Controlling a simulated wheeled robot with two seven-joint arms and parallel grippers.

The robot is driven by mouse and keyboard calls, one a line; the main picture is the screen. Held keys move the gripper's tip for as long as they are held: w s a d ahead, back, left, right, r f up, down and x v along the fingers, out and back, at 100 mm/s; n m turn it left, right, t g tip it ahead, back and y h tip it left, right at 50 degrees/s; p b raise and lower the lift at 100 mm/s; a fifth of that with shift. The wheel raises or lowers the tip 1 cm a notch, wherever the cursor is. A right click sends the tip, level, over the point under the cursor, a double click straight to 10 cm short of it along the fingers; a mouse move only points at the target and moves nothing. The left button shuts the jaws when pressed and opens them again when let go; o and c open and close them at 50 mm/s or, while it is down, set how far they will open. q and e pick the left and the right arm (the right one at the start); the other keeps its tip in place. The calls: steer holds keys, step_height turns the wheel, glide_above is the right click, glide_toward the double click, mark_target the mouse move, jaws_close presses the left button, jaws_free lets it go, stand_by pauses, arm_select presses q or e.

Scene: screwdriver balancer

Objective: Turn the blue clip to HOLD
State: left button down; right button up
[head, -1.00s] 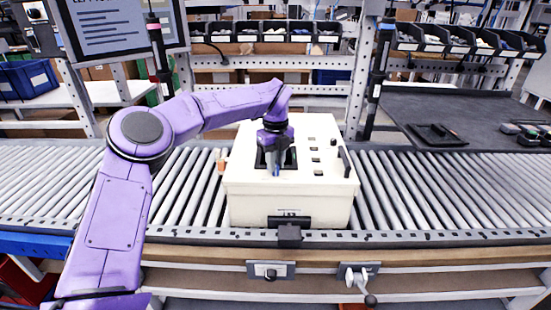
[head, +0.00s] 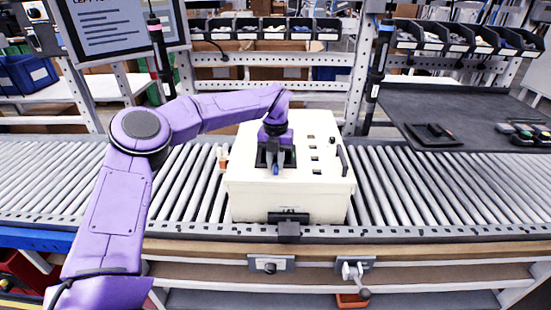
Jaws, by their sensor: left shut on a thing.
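A small blue piece (head: 276,170), which I take for the blue clip, shows low between my left gripper's fingers, over a dark recess in the top of a cream box (head: 290,202). My left gripper (head: 275,166) points down at the box top and is shut on this piece. The fingers hide most of it, and its setting and any HOLD marking cannot be read. My right gripper is not in view.
The box stands on a roller conveyor (head: 440,195), with dark slots and a black handle on its right side. A screwdriver with a blue band (head: 380,55) hangs behind right, another with a pink band (head: 156,45) behind left. A dark side table (head: 450,105) is at right.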

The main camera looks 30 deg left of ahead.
mark_target(276, 164)
arm_select(q)
steer(key=shift+m, duration=0.3)
stand_by(0.4)
steer(key=c, duration=1)
jaws_free()
steer(key=shift+r, duration=0.15)
step_height(276, 164, up, 10)
steer(key=shift+r+b, duration=0.15)
steer(key=shift+b, duration=0.4)
